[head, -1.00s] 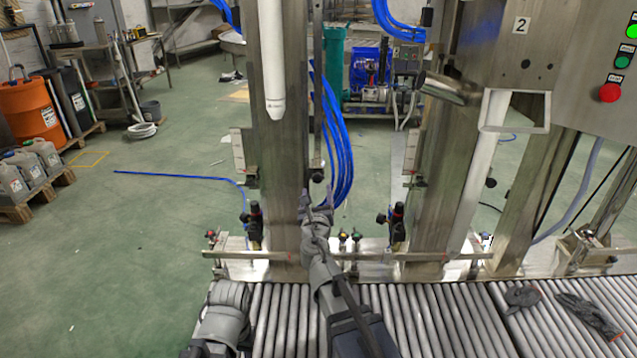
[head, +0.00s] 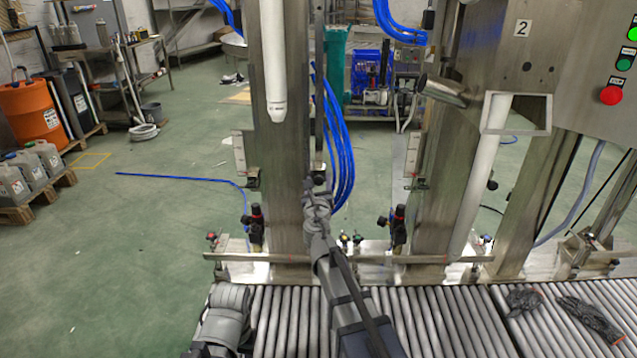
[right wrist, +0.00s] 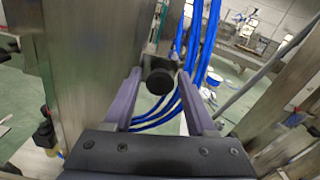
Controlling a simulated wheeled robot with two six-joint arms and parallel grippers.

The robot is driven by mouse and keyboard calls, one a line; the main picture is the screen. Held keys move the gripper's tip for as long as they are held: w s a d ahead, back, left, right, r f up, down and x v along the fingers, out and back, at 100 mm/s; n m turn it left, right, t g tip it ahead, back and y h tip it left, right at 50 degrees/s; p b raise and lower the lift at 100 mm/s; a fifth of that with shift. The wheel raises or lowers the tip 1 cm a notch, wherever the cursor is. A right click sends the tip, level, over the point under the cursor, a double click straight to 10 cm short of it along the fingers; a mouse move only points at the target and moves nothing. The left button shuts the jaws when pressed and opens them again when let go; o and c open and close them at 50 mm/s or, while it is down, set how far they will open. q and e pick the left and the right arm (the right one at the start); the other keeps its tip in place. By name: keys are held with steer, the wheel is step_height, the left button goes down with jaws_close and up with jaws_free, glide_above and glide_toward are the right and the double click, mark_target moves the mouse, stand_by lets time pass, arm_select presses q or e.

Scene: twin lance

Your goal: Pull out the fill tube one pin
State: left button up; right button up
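The fill tube one (head: 273,60) is a white tube with a tapered tip, hanging in front of the left steel column in the head view. Its pin appears to be the round black knob (right wrist: 160,81) on the column's right side; in the head view the knob (head: 318,168) shows just above my right gripper (head: 317,188). In the right wrist view the purple-grey fingers of my right gripper (right wrist: 161,76) are apart, with the knob seen between them. I cannot tell whether either finger touches it. My left gripper does not show.
Blue hoses (head: 340,150) hang just right of the knob, close to the right finger. The left steel column (head: 280,190) stands directly left of my gripper. A horizontal rail (head: 370,257) and a roller conveyor (head: 430,310) lie below. Dark gloves (head: 588,318) lie on the rollers at right.

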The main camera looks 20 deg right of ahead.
jaws_close()
stand_by(1.1)
